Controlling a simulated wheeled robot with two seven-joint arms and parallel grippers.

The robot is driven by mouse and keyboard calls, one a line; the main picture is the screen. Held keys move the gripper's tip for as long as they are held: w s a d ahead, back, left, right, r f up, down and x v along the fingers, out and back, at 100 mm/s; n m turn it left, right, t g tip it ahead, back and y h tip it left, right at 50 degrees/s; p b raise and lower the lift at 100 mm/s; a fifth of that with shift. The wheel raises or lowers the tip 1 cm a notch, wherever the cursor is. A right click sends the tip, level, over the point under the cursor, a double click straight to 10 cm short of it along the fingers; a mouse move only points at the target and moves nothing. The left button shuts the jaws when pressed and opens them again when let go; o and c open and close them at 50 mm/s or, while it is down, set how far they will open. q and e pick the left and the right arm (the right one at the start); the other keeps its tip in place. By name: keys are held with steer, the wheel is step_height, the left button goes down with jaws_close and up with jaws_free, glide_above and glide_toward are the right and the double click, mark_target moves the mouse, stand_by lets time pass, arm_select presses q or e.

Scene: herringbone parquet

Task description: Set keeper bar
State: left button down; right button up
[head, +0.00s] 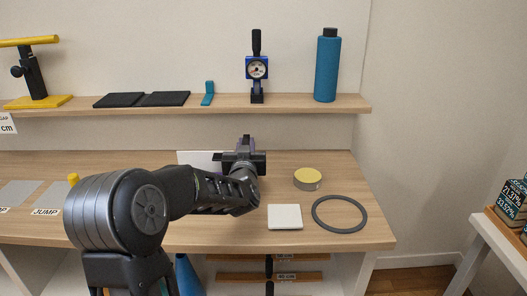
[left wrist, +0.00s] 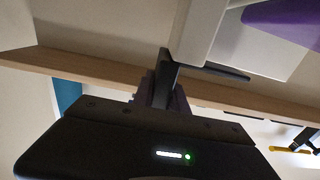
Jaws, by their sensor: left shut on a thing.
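My left gripper (head: 244,158) is above the wooden desk, in front of a white panel (head: 197,158). It is shut on a small dark piece (head: 246,142) that sticks up at its tip; the piece is mostly hidden, and I cannot tell whether it is the keeper bar. In the left wrist view, the dark gripper body fills the bottom, with the jaws (left wrist: 163,88) at the middle. A pale grey block (left wrist: 196,28) and a purple surface (left wrist: 285,20) show beyond them. My right gripper is not in view.
On the desk lie a yellow-topped round tin (head: 307,179), a white square pad (head: 285,217) and a grey ring (head: 339,214). The shelf (head: 300,103) above holds a blue bottle (head: 327,66), a dial gauge (head: 257,70), dark pads (head: 142,99) and a yellow stand (head: 37,75).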

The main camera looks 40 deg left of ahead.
arm_select(q)
steer(key=shift+s+a+f, duration=0.1)
steer(key=shift+s+a, duration=0.25)
steer(key=shift+a, duration=0.2)
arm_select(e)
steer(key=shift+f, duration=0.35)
arm_select(q)
steer(key=c, duration=1.3)
jaws_free()
steer(key=shift+s+a, duration=0.1)
steer(key=v, duration=0.7)
steer(key=shift+s+d, duration=0.3)
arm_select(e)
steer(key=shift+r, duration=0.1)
